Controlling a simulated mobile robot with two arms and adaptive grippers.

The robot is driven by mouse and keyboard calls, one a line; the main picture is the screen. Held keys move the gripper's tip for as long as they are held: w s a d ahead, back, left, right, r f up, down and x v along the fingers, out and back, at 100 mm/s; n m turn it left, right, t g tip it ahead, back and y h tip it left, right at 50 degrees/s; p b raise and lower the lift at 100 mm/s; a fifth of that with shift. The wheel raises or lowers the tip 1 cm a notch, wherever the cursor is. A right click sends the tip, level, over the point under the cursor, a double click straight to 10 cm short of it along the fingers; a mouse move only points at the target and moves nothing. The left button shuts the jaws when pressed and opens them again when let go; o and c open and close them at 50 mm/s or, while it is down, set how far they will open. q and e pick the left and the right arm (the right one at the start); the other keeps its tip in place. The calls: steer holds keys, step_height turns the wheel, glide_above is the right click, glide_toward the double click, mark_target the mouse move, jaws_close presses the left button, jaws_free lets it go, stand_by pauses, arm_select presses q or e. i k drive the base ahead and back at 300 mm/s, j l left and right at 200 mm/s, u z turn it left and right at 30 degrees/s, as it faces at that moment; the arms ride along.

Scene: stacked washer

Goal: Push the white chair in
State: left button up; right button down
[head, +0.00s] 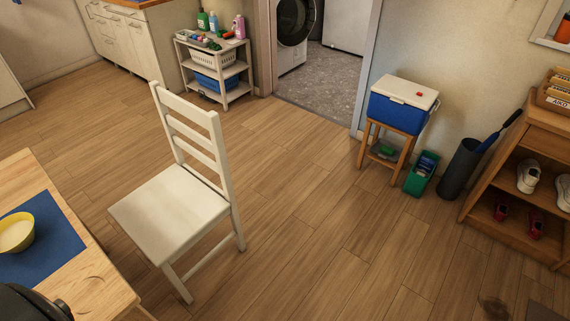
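The white chair (168,215) stands upright on the wooden floor in the left half of the head view. Its slatted back is on the right side of the seat, and its seat faces the wooden table (85,272) at the lower left. The seat's front edge is close to the table's edge, with a strip of floor visible between them. A small dark shape at the bottom left corner may be part of me. Neither of my grippers shows in the head view.
A yellow bowl (16,233) sits on a blue mat (52,254) on the table. A white shelf cart (215,72), a stool with a blue cooler (396,112) and a shoe shelf (519,160) stand along the walls. The floor right of the chair is largely clear.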

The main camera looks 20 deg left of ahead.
mark_target(169, 213)
steer(key=i+l, duration=0.1)
steer(key=i, duration=0.35)
steer(key=i+u, duration=0.15)
steer(key=i, duration=0.3)
steer(key=i+l, duration=0.2)
steer(key=i, duration=0.25)
steer(key=i+l+u, duration=0.1)
steer(key=i, duration=0.35)
steer(key=i+u, duration=0.35)
steer(key=u, duration=0.15)
steer(key=i+l+u, duration=0.25)
steer(key=u, duration=0.2)
steer(key=i+l+u, duration=0.35)
steer(key=u, duration=0.15)
steer(key=i+l+u, duration=0.3)
steer(key=l+u, duration=0.15)
